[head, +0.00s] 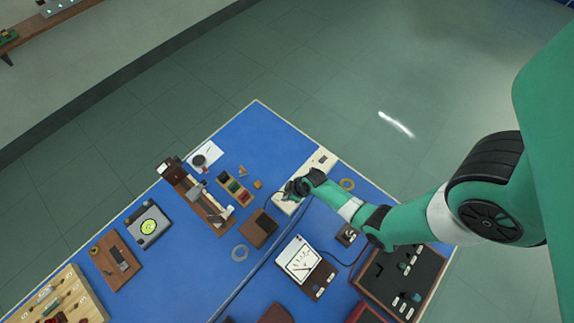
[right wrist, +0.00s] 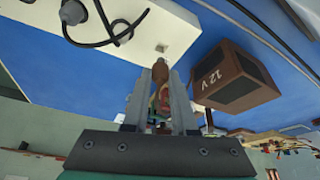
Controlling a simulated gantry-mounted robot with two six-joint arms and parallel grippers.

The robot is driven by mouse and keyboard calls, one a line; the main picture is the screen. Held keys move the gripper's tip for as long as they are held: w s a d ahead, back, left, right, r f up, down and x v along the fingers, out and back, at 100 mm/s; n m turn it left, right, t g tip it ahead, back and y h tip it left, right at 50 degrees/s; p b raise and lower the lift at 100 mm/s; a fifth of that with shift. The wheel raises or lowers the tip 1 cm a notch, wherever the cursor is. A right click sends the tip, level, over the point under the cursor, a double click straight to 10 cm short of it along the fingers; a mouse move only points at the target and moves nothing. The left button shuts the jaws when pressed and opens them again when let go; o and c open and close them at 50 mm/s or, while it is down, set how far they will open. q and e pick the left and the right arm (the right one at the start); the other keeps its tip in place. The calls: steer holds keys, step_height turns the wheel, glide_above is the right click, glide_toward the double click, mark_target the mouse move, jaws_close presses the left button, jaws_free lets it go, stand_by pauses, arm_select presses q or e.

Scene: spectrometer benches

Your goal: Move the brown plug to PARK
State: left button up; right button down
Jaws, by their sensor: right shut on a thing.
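My right gripper (head: 297,187) is over the cream strip (head: 322,160) near the far right edge of the blue bench. In the right wrist view its two fingers (right wrist: 160,105) are shut on the brown plug (right wrist: 160,72). The plug points at a small square socket (right wrist: 162,47) in the end of the white strip (right wrist: 180,28); I cannot tell whether its tip touches it. In the head view the plug is hidden by the gripper. No PARK label is readable. My left gripper is not in view.
A brown box marked 12 V (right wrist: 235,75) stands right beside the gripper; it also shows in the head view (head: 258,228). A white-faced meter (head: 299,259) stands nearer.

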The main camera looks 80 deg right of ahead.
steer(key=shift+f+b, duration=1.55)
steer(key=shift+f, duration=0.4)
steer(key=c, duration=0.6)
jaws_free()
steer(key=shift+c, duration=0.2)
steer(key=p+v, duration=1)
steer(key=v, duration=0.1)
steer(key=shift+r+p, duration=0.3)
steer(key=shift+r, duration=0.05)
steer(key=shift+s, duration=0.1)
